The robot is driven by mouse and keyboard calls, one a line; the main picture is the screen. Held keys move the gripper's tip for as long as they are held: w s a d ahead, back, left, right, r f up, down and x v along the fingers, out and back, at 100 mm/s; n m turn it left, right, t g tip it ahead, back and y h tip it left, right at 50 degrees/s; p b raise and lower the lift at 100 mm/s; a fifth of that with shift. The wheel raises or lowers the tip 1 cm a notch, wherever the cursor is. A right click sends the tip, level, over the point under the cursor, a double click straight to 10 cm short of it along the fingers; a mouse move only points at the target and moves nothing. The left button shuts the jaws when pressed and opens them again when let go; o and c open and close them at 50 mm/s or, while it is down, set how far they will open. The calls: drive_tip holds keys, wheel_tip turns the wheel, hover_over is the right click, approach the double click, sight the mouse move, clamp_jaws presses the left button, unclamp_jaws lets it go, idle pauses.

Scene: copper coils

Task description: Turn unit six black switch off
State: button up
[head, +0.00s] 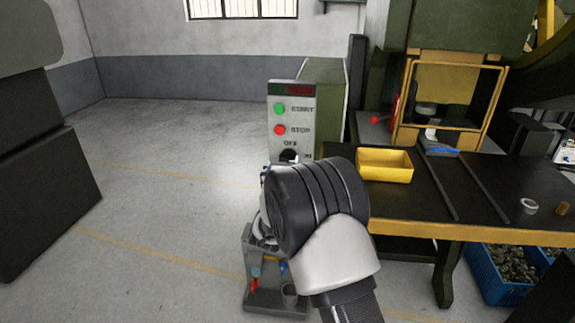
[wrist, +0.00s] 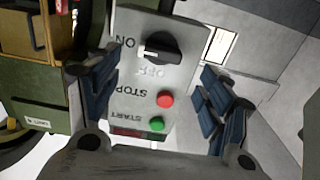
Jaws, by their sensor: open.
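The black switch (wrist: 163,48) is a round knob on a grey control panel (wrist: 135,80), seen upside down in the wrist view. Its white pointer is turned toward the ON label, away from OFF. In the head view the panel (head: 291,92) stands upright, and the switch (head: 289,156) is partly hidden behind my arm. My gripper (wrist: 160,62) is open and empty. Its blue-padded fingers show on either side of the panel, with the knob ahead between them, apparently untouched. The fingers are mostly hidden in the head view. No unit number is readable.
A green START button (head: 279,108) and red STOP button (head: 280,130) sit above the switch. A black-topped table (head: 480,185) with a yellow bin (head: 385,165) stands right of the panel. A grey stand (head: 262,298) is below my arm.

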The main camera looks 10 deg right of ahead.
sight(288, 161)
drive_tip(key=b+x, duration=0.1)
drive_tip(key=x, duration=0.6)
drive_tip(key=shift+c, duration=0.3)
drive_tip(key=c, duration=1)
